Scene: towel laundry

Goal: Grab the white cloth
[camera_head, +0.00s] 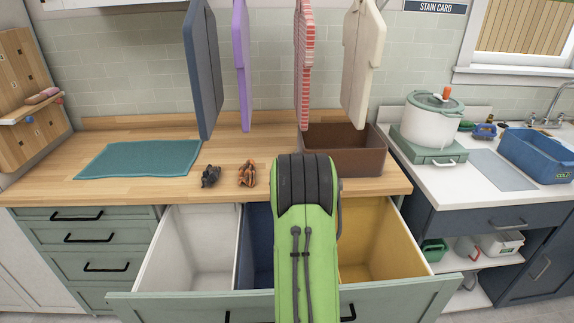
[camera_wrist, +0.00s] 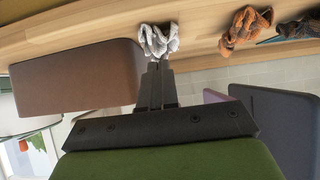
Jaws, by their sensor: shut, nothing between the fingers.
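A crumpled white cloth (camera_wrist: 158,40) with grey specks lies on the wooden counter in the wrist view, which is upside down. My gripper (camera_wrist: 156,64) is shut and empty, its fingertips right at the cloth's edge; I cannot tell whether they touch it. In the head view my own green and black arm covers the middle of the counter, and the white cloth and gripper are hidden there. An orange-and-black cloth (camera_head: 247,173) and a dark grey cloth (camera_head: 210,177) lie to the left of my arm. The orange one also shows in the wrist view (camera_wrist: 240,30).
A brown box (camera_head: 350,162) stands on the counter (camera_head: 115,190) close to the cloth. Several towels hang above, including a navy one (camera_head: 203,75) and a cream one (camera_head: 360,60). An open drawer with a white bin (camera_head: 190,250) and yellow bin (camera_head: 378,240) lies below.

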